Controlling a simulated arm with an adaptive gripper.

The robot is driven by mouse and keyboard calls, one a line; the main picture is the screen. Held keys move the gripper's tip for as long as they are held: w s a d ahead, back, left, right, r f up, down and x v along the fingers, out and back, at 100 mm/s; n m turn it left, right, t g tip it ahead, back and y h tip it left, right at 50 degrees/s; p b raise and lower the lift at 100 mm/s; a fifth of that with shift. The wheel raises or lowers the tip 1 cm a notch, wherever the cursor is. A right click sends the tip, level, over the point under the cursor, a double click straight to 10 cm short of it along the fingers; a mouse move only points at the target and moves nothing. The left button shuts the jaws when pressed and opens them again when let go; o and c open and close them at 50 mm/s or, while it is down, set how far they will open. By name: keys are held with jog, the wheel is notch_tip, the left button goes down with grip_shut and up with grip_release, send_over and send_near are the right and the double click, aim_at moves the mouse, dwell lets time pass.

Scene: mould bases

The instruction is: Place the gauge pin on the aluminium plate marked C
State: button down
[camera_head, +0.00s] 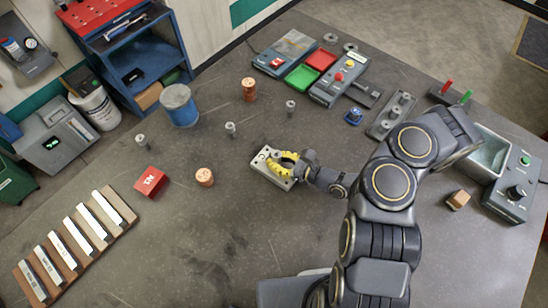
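My gripper (280,160), with yellow fingers, is low over a light grey metal plate (259,165) near the middle of the table. The fingers cover part of the plate, and I cannot tell whether they hold anything. No letter C is readable on the plate. Small grey pin-like pieces stand upright at the left (141,140), at the centre left (230,129) and farther back (290,106). I cannot tell which piece is the gauge pin.
Copper cylinders stand in front (205,177) and at the back (248,90). A red block (150,181), a blue cylinder (180,105) and a wooden rack of several pale bars (122,208) are at left. A grey holder (383,127) and metal bin (484,158) are right. The front centre is clear.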

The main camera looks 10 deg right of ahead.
jog(key=c, duration=1.7)
grip_release()
jog(key=shift+f, duration=0.15)
jog(key=shift+c, duration=0.2)
jog(key=o, duration=0.6)
